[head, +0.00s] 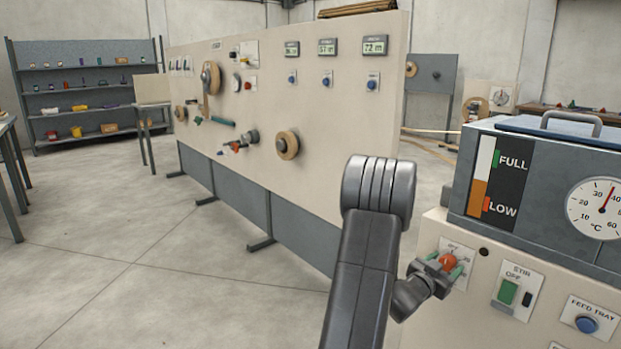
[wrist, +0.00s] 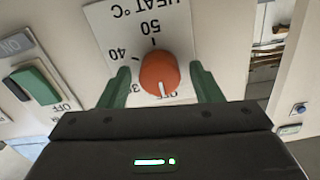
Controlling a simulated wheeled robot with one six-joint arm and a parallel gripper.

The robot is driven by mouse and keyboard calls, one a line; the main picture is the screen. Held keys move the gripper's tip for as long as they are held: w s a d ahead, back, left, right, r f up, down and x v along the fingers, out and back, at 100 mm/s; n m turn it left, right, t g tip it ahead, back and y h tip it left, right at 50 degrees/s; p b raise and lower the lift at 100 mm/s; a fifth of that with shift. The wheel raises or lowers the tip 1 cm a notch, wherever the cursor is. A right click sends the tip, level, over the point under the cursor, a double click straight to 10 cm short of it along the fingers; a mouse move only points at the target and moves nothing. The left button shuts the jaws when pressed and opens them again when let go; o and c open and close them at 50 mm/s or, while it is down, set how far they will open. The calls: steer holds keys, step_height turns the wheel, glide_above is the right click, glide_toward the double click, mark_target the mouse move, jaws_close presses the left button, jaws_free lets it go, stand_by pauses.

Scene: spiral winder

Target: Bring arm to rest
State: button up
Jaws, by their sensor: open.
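My gripper (head: 447,266) is at the front panel of the machine on the right, at an orange heat knob (head: 448,261). In the wrist view my gripper (wrist: 163,85) has its two green fingers apart, one on each side of the orange knob (wrist: 159,72), with a gap showing on both sides. The knob's white mark points toward the gripper body, near the OFF end of a dial plate (wrist: 112,22) marked HEAT °C with 40 and 50. My dark arm rises in the lower middle of the head view and bends down toward the knob.
A green STIR switch (head: 508,292) and a blue FEED TRAY button (head: 586,324) sit right of the knob. A grey tank (head: 467,185) with gauges stands above. A long control panel (head: 330,160) stands behind my arm. The floor (head: 130,270) at left is clear.

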steer(key=shift+m, duration=1.9)
